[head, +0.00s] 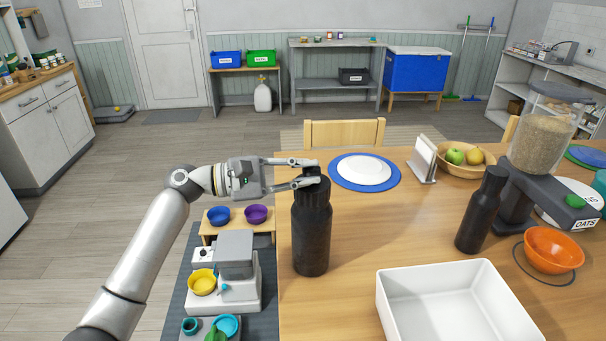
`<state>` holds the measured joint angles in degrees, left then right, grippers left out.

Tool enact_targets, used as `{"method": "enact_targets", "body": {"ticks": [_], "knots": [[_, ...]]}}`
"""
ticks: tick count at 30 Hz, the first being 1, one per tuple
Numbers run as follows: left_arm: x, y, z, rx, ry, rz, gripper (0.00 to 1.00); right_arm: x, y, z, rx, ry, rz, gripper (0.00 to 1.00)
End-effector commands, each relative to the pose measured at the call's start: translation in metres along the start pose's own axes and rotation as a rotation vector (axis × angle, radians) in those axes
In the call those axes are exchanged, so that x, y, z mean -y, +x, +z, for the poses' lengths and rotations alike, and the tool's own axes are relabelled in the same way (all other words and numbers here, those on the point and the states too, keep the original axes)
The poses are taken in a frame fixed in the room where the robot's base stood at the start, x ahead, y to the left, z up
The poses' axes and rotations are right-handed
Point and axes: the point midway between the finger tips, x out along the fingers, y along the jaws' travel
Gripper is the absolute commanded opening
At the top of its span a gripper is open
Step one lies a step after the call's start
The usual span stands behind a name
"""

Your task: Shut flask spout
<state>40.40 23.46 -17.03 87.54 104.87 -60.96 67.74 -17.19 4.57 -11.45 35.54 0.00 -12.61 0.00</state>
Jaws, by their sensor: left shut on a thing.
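A black flask (311,230) stands upright on the wooden table near its left edge. My left gripper (313,172) reaches in from the left at the height of the flask's top. Its two fingers are shut on the flask's spout cap (310,169), one on the far side and one on the near side. The fingers partly hide the cap, so I cannot tell exactly how the spout stands. My right gripper is not in view.
A second dark bottle (482,212) stands further right beside the oats dispenser (543,140). A white bin (456,318) is at the front, an orange bowl (553,247) at the right. A blue-rimmed plate (364,172) lies behind the flask. The tabletop between the flask and second bottle is clear.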

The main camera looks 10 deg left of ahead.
Motion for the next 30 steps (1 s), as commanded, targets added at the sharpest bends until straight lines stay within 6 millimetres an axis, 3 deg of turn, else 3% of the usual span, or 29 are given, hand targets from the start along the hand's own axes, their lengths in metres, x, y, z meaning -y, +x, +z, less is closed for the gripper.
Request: {"method": "enact_targets", "body": {"ticks": [11,12,14,30], "knots": [[-0.002,-0.0003,0.0008,0.0,0.007,0.004,0.0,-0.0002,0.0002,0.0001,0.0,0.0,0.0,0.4],[-0.002,-0.0003,0.0008,0.0,0.007,0.004,0.19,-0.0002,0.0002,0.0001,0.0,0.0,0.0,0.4],[-0.0019,-0.0003,0.0008,0.0,0.006,0.004,0.26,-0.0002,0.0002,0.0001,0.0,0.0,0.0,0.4],[-0.0033,-0.0001,0.0007,-0.001,-0.029,0.0,0.26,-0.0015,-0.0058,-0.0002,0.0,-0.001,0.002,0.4]]}}
